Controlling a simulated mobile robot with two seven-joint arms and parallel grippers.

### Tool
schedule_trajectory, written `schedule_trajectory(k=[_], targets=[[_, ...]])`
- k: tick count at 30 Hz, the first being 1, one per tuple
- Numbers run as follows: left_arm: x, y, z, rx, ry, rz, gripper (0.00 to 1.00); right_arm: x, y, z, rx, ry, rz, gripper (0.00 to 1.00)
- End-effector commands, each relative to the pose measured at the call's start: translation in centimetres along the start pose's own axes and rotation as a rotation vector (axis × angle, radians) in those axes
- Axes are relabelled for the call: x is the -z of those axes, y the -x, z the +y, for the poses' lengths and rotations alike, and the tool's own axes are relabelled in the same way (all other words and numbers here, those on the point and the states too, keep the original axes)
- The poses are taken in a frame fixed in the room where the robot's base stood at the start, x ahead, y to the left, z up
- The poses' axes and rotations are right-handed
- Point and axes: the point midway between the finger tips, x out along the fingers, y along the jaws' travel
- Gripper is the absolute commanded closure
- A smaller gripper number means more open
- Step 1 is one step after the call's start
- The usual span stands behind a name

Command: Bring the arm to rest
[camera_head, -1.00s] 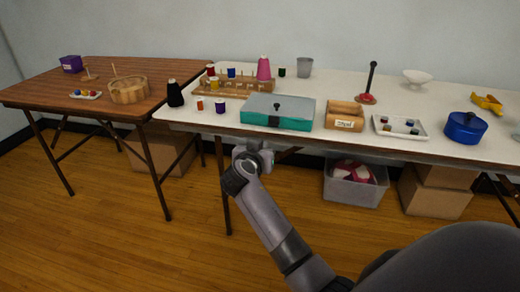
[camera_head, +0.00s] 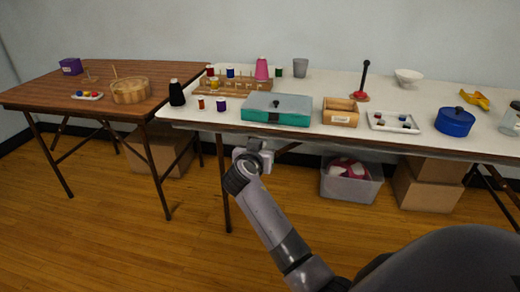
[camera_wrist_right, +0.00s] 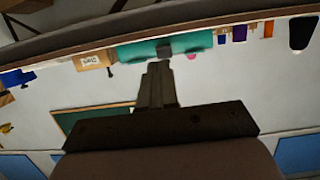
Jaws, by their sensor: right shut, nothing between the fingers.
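My right gripper (camera_head: 254,147) shows in the head view just in front of the white table's front edge, below the teal case. Its arm reaches up from the bottom of the picture. In the right wrist view its dark fingers (camera_wrist_right: 158,78) are together with nothing between them, and they point toward the teal case (camera_wrist_right: 150,48). My left gripper is in neither view.
The white table (camera_head: 300,86) holds a teal case (camera_head: 278,108), a wooden box (camera_head: 340,112), a white tray (camera_head: 394,123), a blue pot (camera_head: 454,121) and thread spools. A brown table (camera_head: 60,98) stands left. A grey bin (camera_head: 351,184) and cartons sit below. Floor at left is open.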

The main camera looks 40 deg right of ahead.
Motion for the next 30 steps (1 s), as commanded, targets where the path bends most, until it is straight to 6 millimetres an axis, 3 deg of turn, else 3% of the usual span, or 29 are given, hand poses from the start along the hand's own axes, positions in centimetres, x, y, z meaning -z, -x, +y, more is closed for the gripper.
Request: schedule_trajectory(k=[14,17,20,23,30], targets=[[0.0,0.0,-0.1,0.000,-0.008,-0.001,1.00,0.0,0.0,0.0,0.000,0.001,0.000,1.00],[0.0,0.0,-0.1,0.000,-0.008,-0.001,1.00,-0.9,0.1,0.1,0.015,0.018,-0.011,1.00],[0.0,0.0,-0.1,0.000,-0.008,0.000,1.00,-3.6,0.7,0.3,0.068,0.072,-0.044,1.00],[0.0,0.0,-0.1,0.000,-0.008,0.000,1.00,-7.8,2.1,0.6,0.164,0.157,-0.097,1.00],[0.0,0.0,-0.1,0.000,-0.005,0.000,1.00,-18.1,8.5,2.2,0.461,0.348,-0.218,1.00]])
